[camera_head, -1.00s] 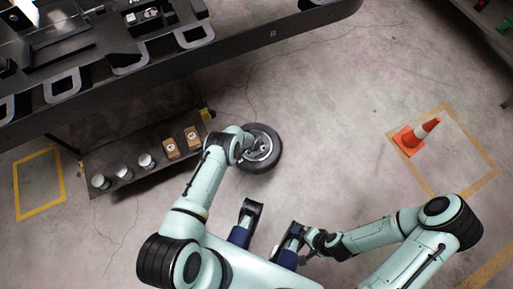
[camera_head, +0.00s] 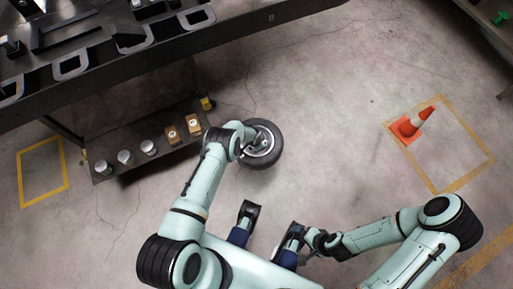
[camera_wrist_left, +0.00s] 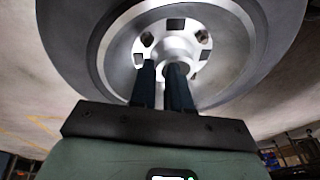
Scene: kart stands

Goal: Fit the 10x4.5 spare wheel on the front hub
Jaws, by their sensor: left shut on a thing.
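The spare wheel (camera_head: 278,150), a black tyre on a silver rim, is held off my left side in the head view. My left gripper (camera_head: 257,142) is shut on the wheel's central part. In the left wrist view, the two dark fingers (camera_wrist_left: 163,78) close on the silver centre, and the tyre (camera_wrist_left: 70,45) fills the top. The size marking cannot be read. My right gripper (camera_head: 305,239) is near my base, small and partly hidden, so its opening cannot be told. I cannot make out the front hub in either view.
A dark bench (camera_head: 235,28) with metal parts runs across the upper left. Below it, a low shelf (camera_head: 125,175) bears several cans and two brown boxes (camera_head: 183,129). The floor between is clear.

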